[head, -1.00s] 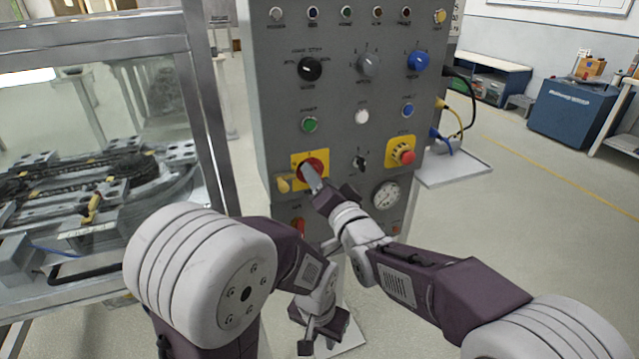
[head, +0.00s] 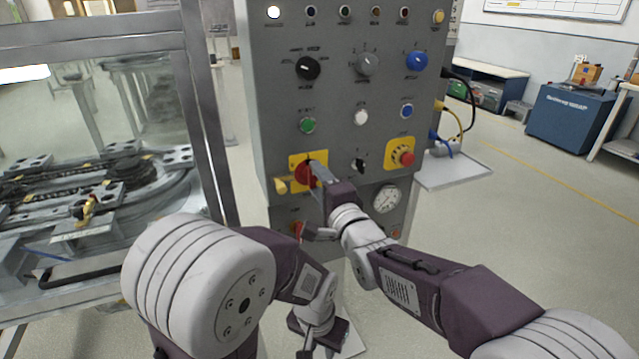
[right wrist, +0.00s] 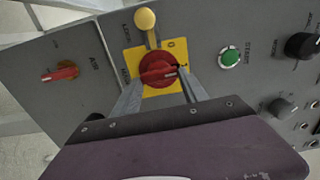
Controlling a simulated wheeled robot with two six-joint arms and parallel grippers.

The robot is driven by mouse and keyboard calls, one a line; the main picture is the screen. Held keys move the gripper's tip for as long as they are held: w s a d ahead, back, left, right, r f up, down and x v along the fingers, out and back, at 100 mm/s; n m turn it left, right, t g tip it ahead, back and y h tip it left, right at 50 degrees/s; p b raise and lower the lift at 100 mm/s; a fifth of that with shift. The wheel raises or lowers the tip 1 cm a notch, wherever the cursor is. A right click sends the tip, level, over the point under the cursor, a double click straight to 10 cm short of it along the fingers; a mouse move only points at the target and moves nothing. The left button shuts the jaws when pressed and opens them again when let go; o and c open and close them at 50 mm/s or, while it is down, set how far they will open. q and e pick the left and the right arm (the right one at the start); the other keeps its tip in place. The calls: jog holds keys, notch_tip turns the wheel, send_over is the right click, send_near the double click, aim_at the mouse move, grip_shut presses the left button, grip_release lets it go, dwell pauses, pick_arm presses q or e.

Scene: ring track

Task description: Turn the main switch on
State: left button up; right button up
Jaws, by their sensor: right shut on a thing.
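The main switch is a red rotary knob (head: 304,174) on a yellow plate (head: 319,157), low on the left of the grey control panel. In the right wrist view the knob (right wrist: 157,70) has a white mark pointing right, on the side of a small printed mark. My right gripper (head: 315,173) is shut on the knob, one finger on each side of it in the right wrist view (right wrist: 160,88). In the head view the gripper hides part of the knob. My left gripper (head: 318,338) hangs low before the panel, away from the switch; its jaw opening is unclear.
A yellow ball-ended lever (head: 281,186) sits beside the switch. A red emergency button (head: 403,157), a gauge (head: 387,199) and a red handle (right wrist: 62,72) are nearby on the panel. The top-left lamp (head: 273,12) is lit white. A glazed machine enclosure (head: 205,110) stands left.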

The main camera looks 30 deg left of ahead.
jog(key=shift+a, duration=0.1)
dwell(0.5)
jog(key=o, duration=1.4)
jog(key=shift+a, duration=0.2)
jog(key=shift+d, duration=0.1)
jog(key=shift+s+d, duration=0.15)
jog(key=b+v, duration=0.4)
jog(key=v, duration=0.4)
jog(key=shift+s+d, duration=0.25)
jog(key=shift+d, duration=0.05)
